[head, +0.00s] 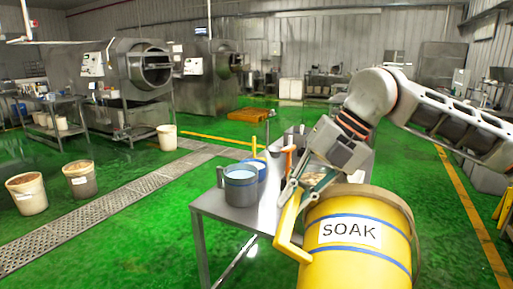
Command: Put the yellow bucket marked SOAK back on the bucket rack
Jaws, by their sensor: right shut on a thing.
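The yellow bucket marked SOAK (350,262) is large in the lower right of the head view. It has blue bands, a white label and an angular yellow side handle (288,232). My right gripper (292,196) comes in from the right and is shut on the bucket's handle. The bucket's bottom is cut off by the picture edge, so I cannot tell what is under it. My left gripper is not in view. I cannot make out a bucket rack for certain.
A metal table (215,207) stands left of the bucket, bearing a grey bucket (241,190) and a blue-and-white container (262,172). Pale buckets (27,196) stand on the green floor at left. Rotary drum machines (150,70) stand at the back.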

